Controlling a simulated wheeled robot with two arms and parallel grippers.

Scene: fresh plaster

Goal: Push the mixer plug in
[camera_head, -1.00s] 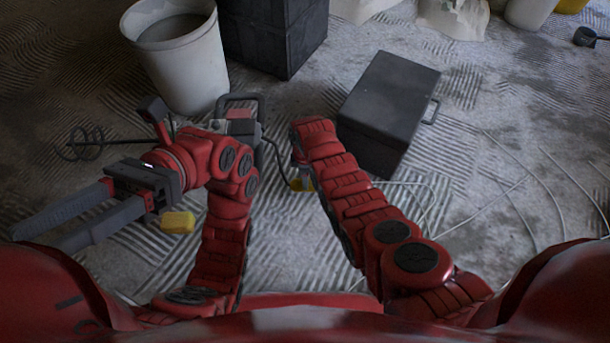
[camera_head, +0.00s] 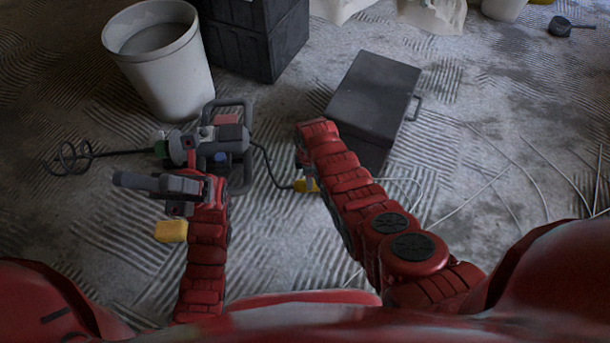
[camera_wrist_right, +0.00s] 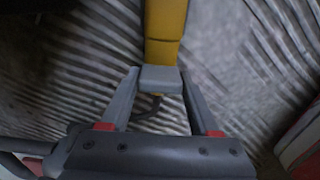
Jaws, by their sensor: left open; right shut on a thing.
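The mixer (camera_head: 222,140), grey with a spiral whisk, lies on the floor at left in the head view. Its dark cable (camera_head: 266,160) runs right to a yellow connector (camera_head: 301,186) beside my right gripper. In the right wrist view the yellow connector (camera_wrist_right: 165,30) meets a grey plug (camera_wrist_right: 160,79), with a dark cable below it. My right gripper (camera_wrist_right: 161,76) is shut on the grey plug, one finger on each side. I cannot tell how deep the plug sits. My left gripper (camera_head: 122,181) is open and empty, pointing left just below the mixer.
A dark toolbox (camera_head: 375,95) stands right beside my right gripper. A white bucket (camera_head: 165,75) and black crates (camera_head: 255,40) are behind the mixer. A yellow block (camera_head: 171,231) is near my left gripper. Pale cables (camera_head: 480,190) lie on the ridged floor at right.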

